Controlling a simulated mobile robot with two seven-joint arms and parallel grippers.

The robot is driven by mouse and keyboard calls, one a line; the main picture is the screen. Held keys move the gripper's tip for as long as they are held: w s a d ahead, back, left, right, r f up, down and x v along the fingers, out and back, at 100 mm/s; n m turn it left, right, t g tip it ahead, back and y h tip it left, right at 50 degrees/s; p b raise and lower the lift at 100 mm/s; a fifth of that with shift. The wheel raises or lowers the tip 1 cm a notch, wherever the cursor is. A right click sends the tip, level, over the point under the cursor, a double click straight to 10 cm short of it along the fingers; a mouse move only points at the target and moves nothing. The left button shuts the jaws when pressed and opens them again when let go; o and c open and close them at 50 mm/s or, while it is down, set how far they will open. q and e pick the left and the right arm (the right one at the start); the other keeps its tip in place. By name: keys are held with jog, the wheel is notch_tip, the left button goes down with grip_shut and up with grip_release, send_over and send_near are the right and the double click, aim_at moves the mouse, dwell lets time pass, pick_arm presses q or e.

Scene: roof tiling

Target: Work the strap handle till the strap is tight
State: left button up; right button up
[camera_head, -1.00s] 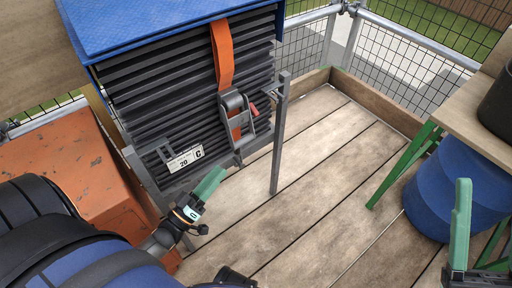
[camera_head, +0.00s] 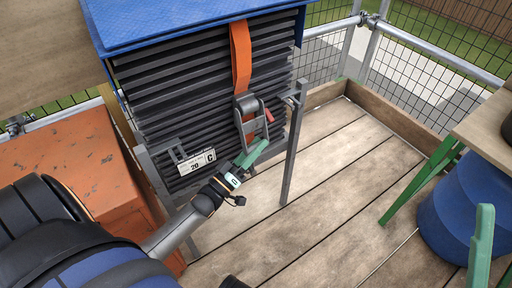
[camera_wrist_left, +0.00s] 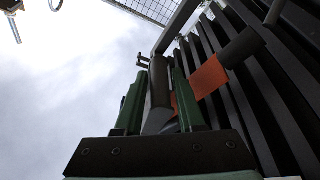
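The orange strap (camera_head: 241,58) runs down the front of a stack of dark tiles (camera_head: 190,110). A grey ratchet buckle with a small red part sits on it, its handle (camera_head: 258,126) hanging at the lower front. My left gripper (camera_head: 254,153) is just below the handle, its green fingers pointing up towards it. In the left wrist view my left gripper (camera_wrist_left: 158,85) has its fingers apart, with a dark grey bar between or just beyond them; contact is unclear. The strap shows there too (camera_wrist_left: 208,77).
A blue cover (camera_head: 180,22) lies over the stack, and a label plate (camera_head: 197,162) is at its lower left. Grey posts (camera_head: 295,140) stand at its corners. An orange chest (camera_head: 70,165) is at left. A blue barrel (camera_head: 455,215) and green-legged table stand right. The plank floor between is clear.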

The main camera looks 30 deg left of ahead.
pick_arm(q)
grip_shut()
dwell(0.3)
dwell(1.2)
